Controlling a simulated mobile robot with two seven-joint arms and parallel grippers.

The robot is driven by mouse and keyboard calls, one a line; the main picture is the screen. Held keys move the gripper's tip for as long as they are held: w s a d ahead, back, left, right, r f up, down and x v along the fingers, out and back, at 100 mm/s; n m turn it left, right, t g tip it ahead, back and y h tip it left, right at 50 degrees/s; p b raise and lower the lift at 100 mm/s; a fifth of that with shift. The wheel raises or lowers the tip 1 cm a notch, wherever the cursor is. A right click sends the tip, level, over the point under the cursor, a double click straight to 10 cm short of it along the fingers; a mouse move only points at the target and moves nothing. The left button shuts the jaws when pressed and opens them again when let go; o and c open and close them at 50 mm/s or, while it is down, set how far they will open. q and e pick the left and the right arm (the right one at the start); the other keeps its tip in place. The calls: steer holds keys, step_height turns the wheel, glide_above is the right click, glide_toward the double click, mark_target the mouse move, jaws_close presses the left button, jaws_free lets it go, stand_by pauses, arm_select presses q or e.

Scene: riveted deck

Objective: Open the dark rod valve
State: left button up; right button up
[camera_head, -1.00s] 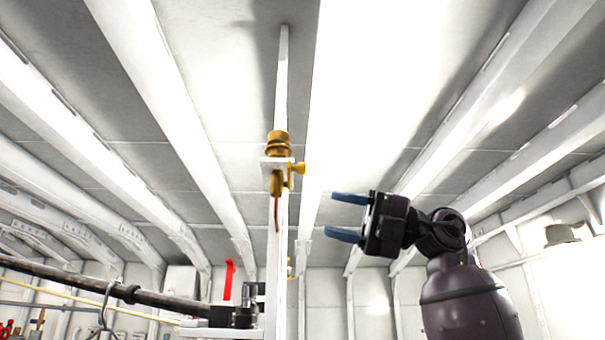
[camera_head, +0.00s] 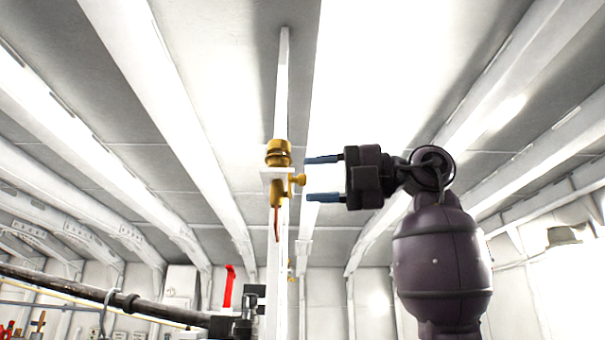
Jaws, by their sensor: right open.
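A dark rod (camera_head: 70,283) runs in from the left edge and slopes down to a black valve-like fitting (camera_head: 232,324) at the bottom, left of the white post. A red upright lever (camera_head: 228,287) stands just above this fitting. My right gripper (camera_head: 308,179) is open and empty, its two blue fingers pointing left, one above the other. It is higher than the lever and to its right. The finger tips are close to a brass fitting (camera_head: 279,152) on the post; I cannot tell whether they touch it. My left gripper is out of view.
The white post (camera_head: 283,80) rises to the ceiling and carries the brass fitting. White beams cross the ceiling. A thin yellow line (camera_head: 110,310) and a hook (camera_head: 104,306) are by the rod. Tools (camera_head: 15,328) hang at lower left.

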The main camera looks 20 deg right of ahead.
steer(key=shift+x, duration=1.35)
jaws_close()
